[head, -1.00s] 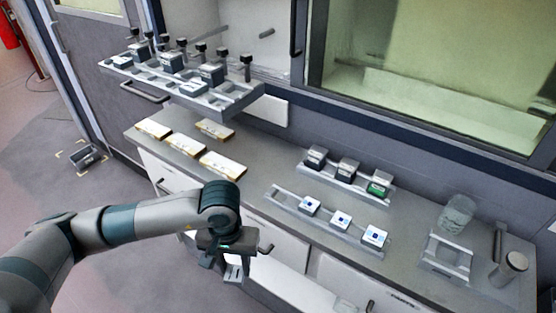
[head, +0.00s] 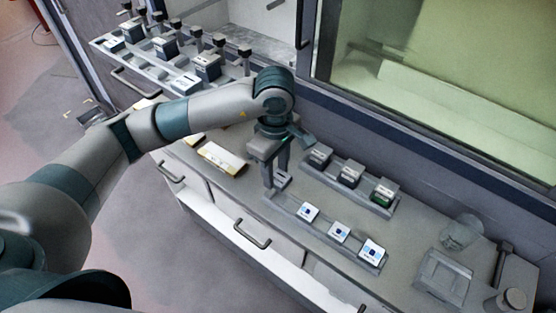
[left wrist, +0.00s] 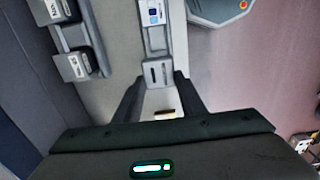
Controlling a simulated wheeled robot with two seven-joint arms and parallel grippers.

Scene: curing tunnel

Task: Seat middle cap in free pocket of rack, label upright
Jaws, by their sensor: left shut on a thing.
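My left gripper (head: 274,172) points down over the left end of the front rack (head: 322,234). It is shut on a grey cap (head: 282,181) with a pale face. In the left wrist view the held cap (left wrist: 157,74) lies between the fingertips (left wrist: 157,84), in line with the rack, and its face carries a dark mark. I cannot tell whether the cap touches the pocket floor. The rack also holds three white-and-blue labelled caps (head: 339,232) to the right; one of them shows in the wrist view (left wrist: 153,12). My right gripper is out of view.
A rear rack (head: 334,182) with three dark caps, one green-fronted, stands close behind. A glass jar (head: 462,232), a grey tray (head: 443,278) and a cylinder (head: 512,300) are at the right. A yellow-edged plate (head: 222,158) lies left. A raised shelf with caps is at the back left.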

